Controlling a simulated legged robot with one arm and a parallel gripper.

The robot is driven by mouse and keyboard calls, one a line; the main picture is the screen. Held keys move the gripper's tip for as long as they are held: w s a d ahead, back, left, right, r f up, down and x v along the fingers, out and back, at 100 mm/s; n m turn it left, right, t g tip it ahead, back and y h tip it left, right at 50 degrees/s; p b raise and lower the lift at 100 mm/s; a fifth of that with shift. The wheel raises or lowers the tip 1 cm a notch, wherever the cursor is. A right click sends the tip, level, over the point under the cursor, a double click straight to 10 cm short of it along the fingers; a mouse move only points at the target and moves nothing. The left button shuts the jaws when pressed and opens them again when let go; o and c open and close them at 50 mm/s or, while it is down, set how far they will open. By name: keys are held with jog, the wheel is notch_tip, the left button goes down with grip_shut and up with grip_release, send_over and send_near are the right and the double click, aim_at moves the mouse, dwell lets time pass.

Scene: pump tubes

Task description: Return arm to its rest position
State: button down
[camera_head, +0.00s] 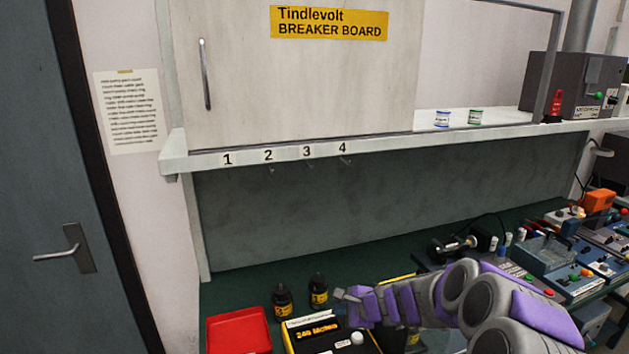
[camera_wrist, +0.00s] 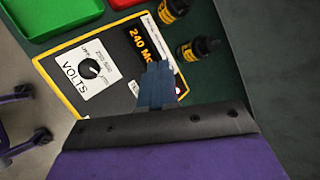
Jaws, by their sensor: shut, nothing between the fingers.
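My arm, purple and grey, reaches in from the lower right in the head view. My gripper (camera_head: 343,296) is at its end, above the green bench top, near two small dark bottles and a black and yellow meter box. In the wrist view my gripper (camera_wrist: 157,70) is shut and empty. Its fingertips hang over the edge of the meter box (camera_wrist: 105,65), which has a VOLTS dial (camera_wrist: 89,68) and a display reading 240.
A red tray (camera_head: 238,331) and two dark bottles (camera_head: 282,300) (camera_head: 318,291) stand on the bench. A shelf with numbered hooks (camera_head: 290,154) runs above. Equipment with coloured buttons (camera_head: 560,262) crowds the right. A grey door (camera_head: 50,200) is at the left.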

jog(key=s+a+r+n+g, duration=0.2)
jog(key=s+a+r+n, duration=0.25)
jog(key=s, duration=0.65)
jog(key=s+a+r+n+g, duration=0.3)
jog(key=s+r+n, duration=0.25)
jog(key=s, duration=0.55)
jog(key=s+d+n+g+h, duration=0.1)
jog(key=s+d, duration=0.3)
jog(key=s, duration=0.4)
jog(key=s+d+n+g+h, duration=0.1)
jog(key=s+d+n+h, duration=0.2)
jog(key=s, duration=0.6)
jog(key=s+d+f+n+g+h, duration=0.1)
jog(key=s+d+n+h, duration=0.1)
jog(key=s+d, duration=0.4)
jog(key=shift+s+d+n+g+h, duration=0.3)
jog(key=shift+s+d+n+g, duration=0.1)
jog(key=shift+s, duration=0.85)
